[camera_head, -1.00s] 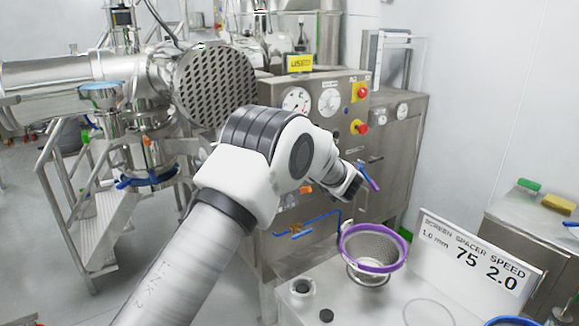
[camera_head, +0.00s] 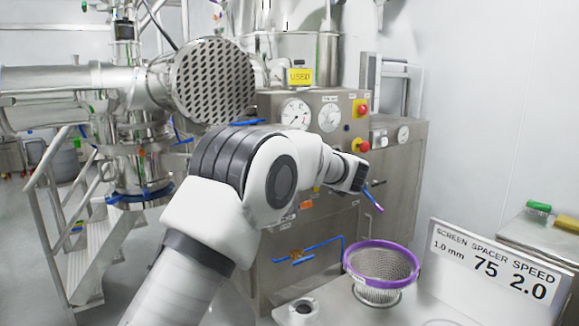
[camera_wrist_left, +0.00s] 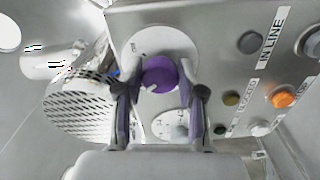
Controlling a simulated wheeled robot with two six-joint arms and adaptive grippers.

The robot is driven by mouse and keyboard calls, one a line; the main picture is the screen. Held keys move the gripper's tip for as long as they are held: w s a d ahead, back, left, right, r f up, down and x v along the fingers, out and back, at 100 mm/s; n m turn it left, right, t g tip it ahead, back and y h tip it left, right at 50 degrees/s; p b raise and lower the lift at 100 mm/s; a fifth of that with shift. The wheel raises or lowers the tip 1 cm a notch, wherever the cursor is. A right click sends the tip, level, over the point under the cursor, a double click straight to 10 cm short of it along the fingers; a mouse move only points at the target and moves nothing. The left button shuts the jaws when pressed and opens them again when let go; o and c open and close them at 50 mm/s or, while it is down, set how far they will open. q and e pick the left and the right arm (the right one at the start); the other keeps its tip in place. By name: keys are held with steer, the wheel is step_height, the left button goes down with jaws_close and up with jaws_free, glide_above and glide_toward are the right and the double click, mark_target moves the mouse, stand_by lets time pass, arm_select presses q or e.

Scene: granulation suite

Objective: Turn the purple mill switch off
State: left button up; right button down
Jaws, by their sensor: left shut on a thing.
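The purple mill switch (camera_wrist_left: 158,73) is a round knob on a pale round plate (camera_wrist_left: 182,48) on the steel control panel, in the left wrist view. A small white mark shows at its lower left edge. My left gripper (camera_wrist_left: 159,70) has its two purple-lined fingers on either side of the knob and is shut on it. In the head view my left gripper (camera_head: 372,200) is at the cabinet's front, below the red buttons. The switch is hidden there. My right gripper is not in view.
The control cabinet (camera_head: 275,225) carries gauges, red buttons (camera_head: 361,146) and a blue-handled valve pipe. In the wrist view an orange button (camera_wrist_left: 284,97) lies right of the switch. A purple-rimmed sieve (camera_head: 382,262) and a sign (camera_head: 490,265) stand on the front table.

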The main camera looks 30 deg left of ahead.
arm_select(q)
steer(key=shift+r+n+b, duration=0.1)
steer(key=shift+n+b, duration=0.65)
steer(key=shift+n, duration=0.15)
steer(key=o, duration=1.1)
steer(key=shift+o, duration=0.2)
steer(key=shift+a, duration=0.1)
steer(key=v, duration=1.2)
